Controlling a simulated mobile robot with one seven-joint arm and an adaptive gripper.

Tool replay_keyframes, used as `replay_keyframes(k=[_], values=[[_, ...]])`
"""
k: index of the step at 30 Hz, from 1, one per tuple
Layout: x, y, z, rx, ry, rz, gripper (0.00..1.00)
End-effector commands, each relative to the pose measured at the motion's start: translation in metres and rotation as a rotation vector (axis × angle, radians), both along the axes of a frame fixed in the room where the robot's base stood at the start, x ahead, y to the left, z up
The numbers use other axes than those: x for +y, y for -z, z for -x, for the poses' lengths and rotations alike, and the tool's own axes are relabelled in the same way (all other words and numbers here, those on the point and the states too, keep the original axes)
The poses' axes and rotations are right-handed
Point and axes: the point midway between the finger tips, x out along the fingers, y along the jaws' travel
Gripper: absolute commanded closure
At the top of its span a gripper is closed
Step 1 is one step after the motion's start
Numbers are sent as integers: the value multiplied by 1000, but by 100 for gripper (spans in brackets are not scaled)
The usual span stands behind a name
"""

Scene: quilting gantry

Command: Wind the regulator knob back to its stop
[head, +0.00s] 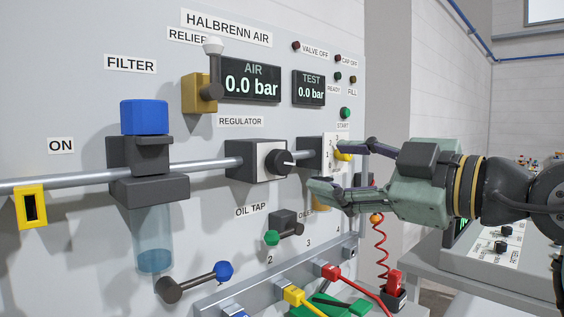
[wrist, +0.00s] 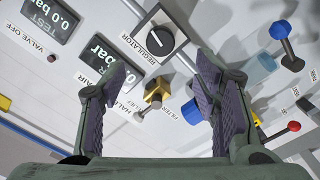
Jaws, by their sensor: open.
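The regulator knob (head: 279,163) is black and round with a white pointer line, set on the front of a dark block under the REGULATOR label. Its pointer line points to the right in the head view. The knob also shows in the wrist view (wrist: 160,41), above and beyond the gap between the fingertips. My gripper (head: 324,167) is open and empty to the right of the knob, with its fingers directed towards it and a gap between them. Both padded fingers also show in the wrist view (wrist: 163,70), touching nothing.
The AIR display (head: 250,80) and TEST display (head: 310,88) both read 0.0 bar. A brass relief valve (head: 199,94) stands out above left. The blue-topped filter (head: 145,117) stands left. A metal pipe (head: 208,174) crosses the panel. The oil tap (head: 285,228) sits below.

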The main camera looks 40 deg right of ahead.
Motion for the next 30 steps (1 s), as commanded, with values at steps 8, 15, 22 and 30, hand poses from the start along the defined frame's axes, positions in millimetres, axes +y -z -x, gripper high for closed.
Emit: replay_keyframes(k=[8,15,22,30], values=[[4,-3,-43,2,-5,0,44],[8,-2,-86,0,-6,1,44],[9,-1,-105,-1,-4,0,44],[9,0,-106,-1,-3,1,44]])
